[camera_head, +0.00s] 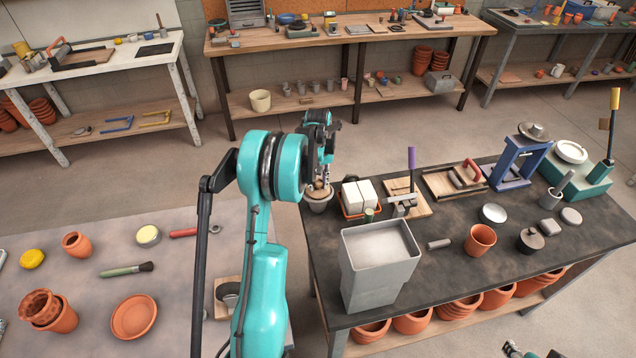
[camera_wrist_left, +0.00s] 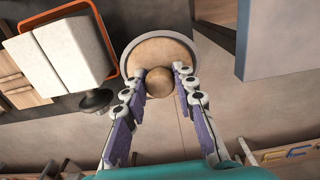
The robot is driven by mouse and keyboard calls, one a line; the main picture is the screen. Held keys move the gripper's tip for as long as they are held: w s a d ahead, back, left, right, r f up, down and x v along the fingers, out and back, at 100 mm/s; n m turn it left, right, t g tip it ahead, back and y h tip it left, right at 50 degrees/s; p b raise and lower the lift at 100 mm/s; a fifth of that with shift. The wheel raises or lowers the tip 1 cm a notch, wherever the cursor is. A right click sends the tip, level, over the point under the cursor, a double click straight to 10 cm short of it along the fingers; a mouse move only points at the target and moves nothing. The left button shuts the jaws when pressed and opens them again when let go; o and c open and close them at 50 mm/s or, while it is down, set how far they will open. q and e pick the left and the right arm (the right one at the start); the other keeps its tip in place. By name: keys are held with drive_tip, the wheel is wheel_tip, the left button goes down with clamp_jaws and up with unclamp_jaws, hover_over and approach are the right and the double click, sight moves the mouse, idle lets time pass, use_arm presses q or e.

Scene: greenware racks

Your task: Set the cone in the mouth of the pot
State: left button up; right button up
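The pot (camera_head: 318,206) is a small pale grey pot at the left back edge of the dark table. In the left wrist view its round rim (camera_wrist_left: 128,50) surrounds a tan disc-like surface. The cone (camera_wrist_left: 160,82) shows there as a rounded brown top in front of that tan surface. My left gripper (camera_head: 322,182) is over the pot, with its two fingers (camera_wrist_left: 160,72) close against both sides of the brown top. The cone's lower part is hidden, so its depth in the mouth cannot be told. A bit of my right gripper (camera_head: 514,349) shows at the bottom edge.
An orange tray with white blocks (camera_head: 359,196) stands just right of the pot. A tall grey bin (camera_head: 378,268) stands in front. A purple-handled tool (camera_head: 411,165) rises from a board farther right. Left of my arm is a grey table (camera_head: 90,235) with terracotta pots.

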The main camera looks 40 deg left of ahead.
sight(318, 181)
use_arm(q)
drive_tip(key=shift+o, duration=1.1)
drive_tip(key=shift+r, duration=0.1)
drive_tip(key=shift+r, duration=0.15)
wheel_tip(318, 181, up, 12)
drive_tip(key=p, duration=0.2)
